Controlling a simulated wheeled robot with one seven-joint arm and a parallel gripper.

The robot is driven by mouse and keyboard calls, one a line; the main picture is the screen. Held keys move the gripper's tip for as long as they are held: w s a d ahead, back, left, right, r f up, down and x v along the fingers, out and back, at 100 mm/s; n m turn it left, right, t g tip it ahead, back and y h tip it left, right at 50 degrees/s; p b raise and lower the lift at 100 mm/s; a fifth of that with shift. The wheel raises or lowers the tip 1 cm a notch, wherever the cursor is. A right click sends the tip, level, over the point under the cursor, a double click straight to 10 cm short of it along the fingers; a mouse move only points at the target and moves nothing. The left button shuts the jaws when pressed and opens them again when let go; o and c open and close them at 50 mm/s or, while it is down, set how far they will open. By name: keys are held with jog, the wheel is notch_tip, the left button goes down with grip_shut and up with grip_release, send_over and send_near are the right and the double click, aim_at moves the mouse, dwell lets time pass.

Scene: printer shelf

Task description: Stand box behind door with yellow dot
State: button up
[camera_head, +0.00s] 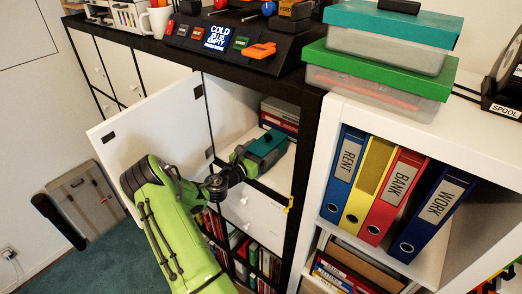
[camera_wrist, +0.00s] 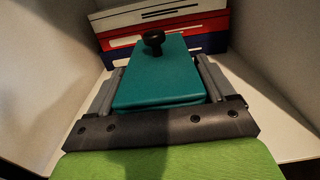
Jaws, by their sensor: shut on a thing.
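A teal box (camera_head: 268,146) with a black knob is between the fingers of my gripper (camera_head: 256,156), inside the open cabinet compartment. In the wrist view the teal box (camera_wrist: 158,72) has a grey finger on each side, and its knob is at the far end. I cannot tell whether its base touches the shelf floor. The white door (camera_head: 148,122) stands swung open to the left. A small yellow mark (camera_head: 290,204) shows on the cabinet's right edge; I cannot make out a yellow dot on the door.
Stacked red, white and blue boxes (camera_wrist: 165,22) lie at the compartment's back. The black cabinet frame (camera_head: 308,150) bounds it on the right. White shelf floor (camera_wrist: 262,112) is free right of the teal box. Books (camera_head: 258,258) fill the space below.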

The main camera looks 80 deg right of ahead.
jog(key=o, duration=1.8)
jog(key=shift+o, duration=0.2)
jog(key=b+v, duration=0.2)
jog(key=v, duration=1.3)
jog(key=shift+w+a+b, duration=0.2)
jog(key=shift+a+b, duration=0.1)
jog(key=shift+f, duration=0.1)
